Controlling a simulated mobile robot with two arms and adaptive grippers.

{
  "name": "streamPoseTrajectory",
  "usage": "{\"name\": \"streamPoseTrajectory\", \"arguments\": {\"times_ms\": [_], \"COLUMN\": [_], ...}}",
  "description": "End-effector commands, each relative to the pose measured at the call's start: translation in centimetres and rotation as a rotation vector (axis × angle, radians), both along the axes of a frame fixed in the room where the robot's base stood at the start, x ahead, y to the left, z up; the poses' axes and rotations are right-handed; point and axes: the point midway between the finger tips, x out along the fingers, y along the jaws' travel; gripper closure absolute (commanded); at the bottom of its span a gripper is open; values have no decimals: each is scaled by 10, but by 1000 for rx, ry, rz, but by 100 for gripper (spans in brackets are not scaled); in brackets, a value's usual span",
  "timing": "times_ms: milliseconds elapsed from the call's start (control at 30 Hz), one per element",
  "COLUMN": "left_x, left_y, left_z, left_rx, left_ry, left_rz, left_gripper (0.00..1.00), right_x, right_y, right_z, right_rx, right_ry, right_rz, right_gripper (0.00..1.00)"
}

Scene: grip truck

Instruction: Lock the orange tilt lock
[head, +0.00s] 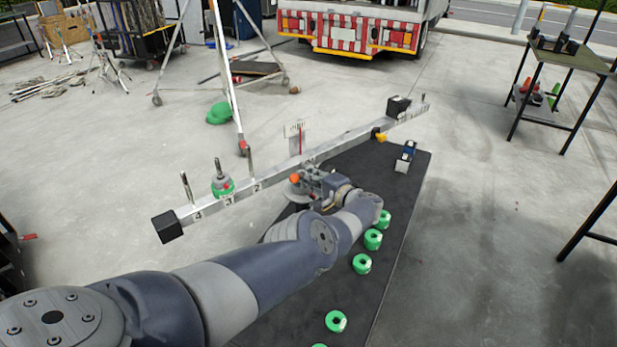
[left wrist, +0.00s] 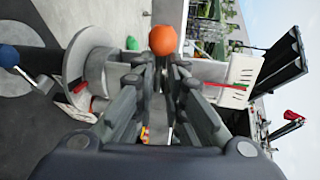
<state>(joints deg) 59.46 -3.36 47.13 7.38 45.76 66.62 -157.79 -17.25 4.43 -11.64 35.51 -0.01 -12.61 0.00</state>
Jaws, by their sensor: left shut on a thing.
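The orange tilt lock (head: 295,178) is a round ball knob below the middle of a long pale beam (head: 356,133). In the left wrist view the orange ball (left wrist: 162,40) sits at the tips of my left gripper's fingers (left wrist: 163,62). My left gripper (head: 303,179) reaches it from the right in the head view and is closed on it. The beam is tilted in the picture, with its left end lower. A pale round disc (left wrist: 88,70) stands beside the fingers in the wrist view. My right gripper is not in view.
A green weight (head: 222,186) sits on a beam peg. Black blocks cap the left end (head: 167,227) and sit near the right end (head: 398,107). Several green rings (head: 373,239) lie on the dark table (head: 400,215). A tall white tripod leg (head: 228,80) stands behind.

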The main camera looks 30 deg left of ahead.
Motion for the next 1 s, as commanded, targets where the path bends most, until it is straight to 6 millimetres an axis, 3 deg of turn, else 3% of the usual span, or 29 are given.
{"name": "streamPoseTrajectory", "arguments": {"times_ms": [33,100,133,767,1000], "left_x": [5,5,5,2,0], "left_y": [2,2,1,0,0], "left_z": [9,9,9,2,-1], "left_rx": [14,14,14,3,-32], "left_ry": [-4,-4,-4,-6,-109], "left_rz": [-10,-10,-11,-4,-4], "left_gripper": [87,71,70,70,70], "right_x": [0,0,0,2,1], "right_y": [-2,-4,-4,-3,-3], "right_z": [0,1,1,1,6], "right_rx": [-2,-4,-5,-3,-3], "right_ry": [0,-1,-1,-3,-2], "right_rz": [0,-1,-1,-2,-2], "right_gripper": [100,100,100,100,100]}}
